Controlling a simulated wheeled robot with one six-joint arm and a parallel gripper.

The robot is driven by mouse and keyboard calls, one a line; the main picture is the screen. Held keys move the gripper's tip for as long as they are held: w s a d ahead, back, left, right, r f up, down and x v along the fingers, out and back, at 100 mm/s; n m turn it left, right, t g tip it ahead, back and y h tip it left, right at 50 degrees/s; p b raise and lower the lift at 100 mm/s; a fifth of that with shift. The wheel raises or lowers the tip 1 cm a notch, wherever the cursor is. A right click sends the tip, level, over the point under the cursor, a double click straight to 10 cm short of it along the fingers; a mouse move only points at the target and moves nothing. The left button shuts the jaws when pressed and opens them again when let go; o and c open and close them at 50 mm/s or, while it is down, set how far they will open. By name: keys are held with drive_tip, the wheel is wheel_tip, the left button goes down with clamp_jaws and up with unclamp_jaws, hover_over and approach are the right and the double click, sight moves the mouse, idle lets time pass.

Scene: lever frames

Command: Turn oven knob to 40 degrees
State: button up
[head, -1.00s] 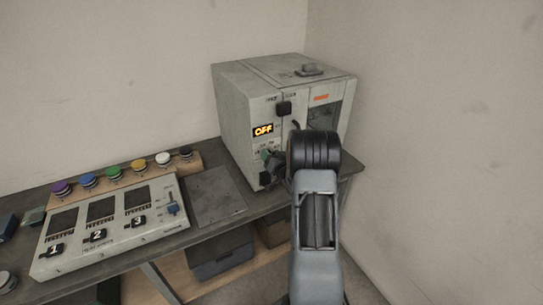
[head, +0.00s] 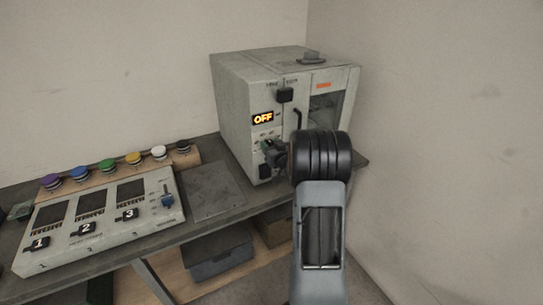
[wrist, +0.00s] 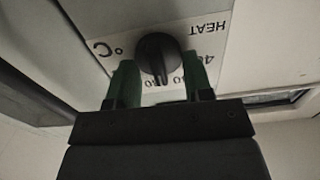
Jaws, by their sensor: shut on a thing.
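The oven (head: 238,105) is a grey box on the bench, with a lit display (head: 263,118) reading OFF.
A control box (head: 150,215) with numbered switches and a blue slider stands left on the bench. Several coloured buttons (head: 108,166) line its back. A dark flat plate (head: 218,192) lies between it and the oven. A grey bin (head: 218,258) sits on the lower shelf.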

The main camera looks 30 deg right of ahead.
drive_tip(key=shift+a+f+n+b, duration=0.1)
drive_tip(key=shift+a+n+b, duration=0.05)
drive_tip(key=shift+n+b, duration=2.45)
drive_tip(key=shift+a+f+n+b, duration=0.15)
drive_tip(key=shift+n+b, duration=1.8)
drive_tip(key=shift+b, duration=1.35)
drive_tip(key=shift+a+f+n+b, duration=0.1)
drive_tip(key=shift+a+n+b, duration=0.05)
drive_tip(key=shift+n+b, duration=2.45)
drive_tip(key=shift+b, duration=0.45)
drive_tip(key=o, duration=0.8)
drive_tip(key=shift+o, duration=0.2)
drive_tip(key=s+a, duration=0.1)
drive_tip(key=s, duration=1.2)
drive_tip(key=shift+s+a+p, duration=0.15)
drive_tip(key=shift+s+p, duration=0.15)
drive_tip(key=shift+s, duration=0.05)
